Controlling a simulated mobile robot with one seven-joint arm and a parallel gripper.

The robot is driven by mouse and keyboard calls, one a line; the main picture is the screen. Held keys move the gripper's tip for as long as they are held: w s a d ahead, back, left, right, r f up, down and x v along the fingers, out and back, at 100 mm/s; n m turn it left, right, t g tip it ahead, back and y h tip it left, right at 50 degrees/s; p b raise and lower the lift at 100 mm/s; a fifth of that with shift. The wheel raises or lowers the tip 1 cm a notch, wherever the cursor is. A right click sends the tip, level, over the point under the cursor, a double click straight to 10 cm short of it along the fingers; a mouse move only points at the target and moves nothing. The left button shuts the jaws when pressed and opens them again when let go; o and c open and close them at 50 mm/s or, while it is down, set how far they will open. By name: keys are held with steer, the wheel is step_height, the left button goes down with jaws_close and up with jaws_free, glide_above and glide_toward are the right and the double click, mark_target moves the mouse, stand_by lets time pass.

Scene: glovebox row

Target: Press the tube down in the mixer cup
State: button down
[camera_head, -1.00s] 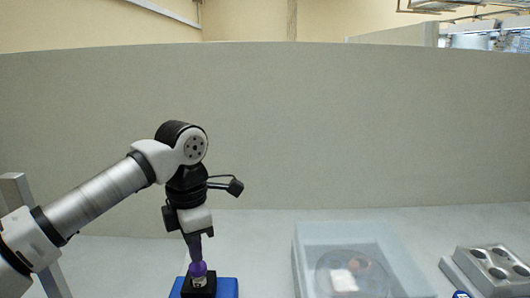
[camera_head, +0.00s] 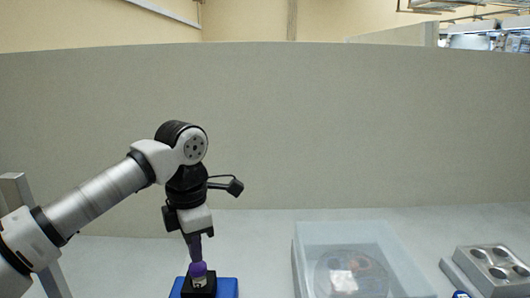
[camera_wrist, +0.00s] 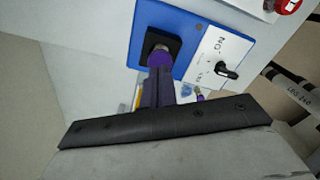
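The tube, with a purple cap (camera_head: 198,269), stands upright in the black mixer cup (camera_head: 199,288) on the blue mixer (camera_head: 228,288). In the wrist view, the purple cap (camera_wrist: 159,57) shows against the black cup (camera_wrist: 150,42) on the blue mixer face (camera_wrist: 178,22). My gripper (camera_head: 194,255) points down right above the cap, its fingertips at or just touching the cap's top. In the wrist view, the fingers (camera_wrist: 158,76) look close together, with nothing seen between them. Whether the fingertips press on the cap is hard to tell.
A clear box (camera_head: 352,235) stands to the right, and a metal block with round holes (camera_head: 492,262) lies at the far right. A grey wall (camera_head: 300,130) stands behind.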

steer(key=shift+f+b, duration=0.75)
steer(key=shift+f, duration=0.2)
stand_by(4.5)
step_height(320, 180, up, 8)
steer(key=p, duration=0.5)
steer(key=shift+p, duration=0.3)
stand_by(0.5)
